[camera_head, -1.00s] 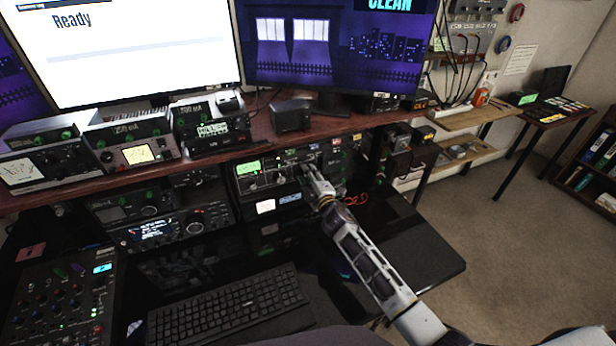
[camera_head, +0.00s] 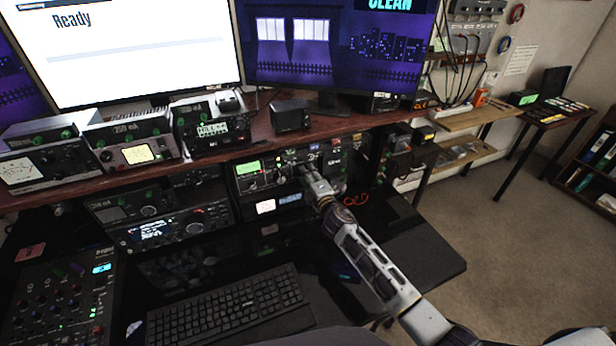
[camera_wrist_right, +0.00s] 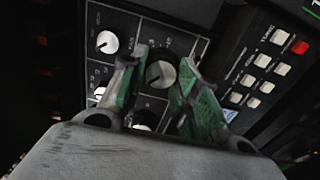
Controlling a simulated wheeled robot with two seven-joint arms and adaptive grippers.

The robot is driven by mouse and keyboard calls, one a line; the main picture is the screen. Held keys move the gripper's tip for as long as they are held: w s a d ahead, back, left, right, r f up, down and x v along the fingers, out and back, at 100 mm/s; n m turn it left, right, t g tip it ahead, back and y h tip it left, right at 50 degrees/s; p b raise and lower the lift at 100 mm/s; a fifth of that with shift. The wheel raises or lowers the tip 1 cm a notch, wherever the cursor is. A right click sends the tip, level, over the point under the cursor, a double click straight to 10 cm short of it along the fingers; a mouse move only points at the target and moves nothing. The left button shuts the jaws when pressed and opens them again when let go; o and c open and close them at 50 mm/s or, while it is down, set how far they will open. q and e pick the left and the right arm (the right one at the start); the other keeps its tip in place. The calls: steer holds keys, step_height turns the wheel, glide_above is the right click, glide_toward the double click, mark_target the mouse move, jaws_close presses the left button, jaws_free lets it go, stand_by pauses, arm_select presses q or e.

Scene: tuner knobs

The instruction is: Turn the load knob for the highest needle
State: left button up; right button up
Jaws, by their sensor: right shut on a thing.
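My right gripper (camera_head: 306,172) reaches the front of a black tuner unit (camera_head: 246,182) with a green display, under the wooden shelf. In the right wrist view its green-padded fingers (camera_wrist_right: 163,78) stand on either side of a round dark knob (camera_wrist_right: 158,74) with a light face and are shut on it. I cannot read the knob's label, so I cannot tell by name whether it is the load knob. My left gripper is not in view.
Other knobs (camera_wrist_right: 107,42) sit close beside the held one on the panel. A block of pale buttons with a red one (camera_wrist_right: 299,47) is at the right. The wooden shelf (camera_head: 350,127) runs just above my gripper. A keyboard (camera_head: 230,308) lies in front.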

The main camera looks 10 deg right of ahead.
steer(key=o, duration=1)
steer(key=shift+s+d, duration=0.35)
steer(key=shift+s, duration=1.6)
steer(key=shift+s+d, duration=0.4)
steer(key=shift+s, duration=1.6)
steer(key=shift+s+d, duration=0.35)
steer(key=shift+s, duration=1.6)
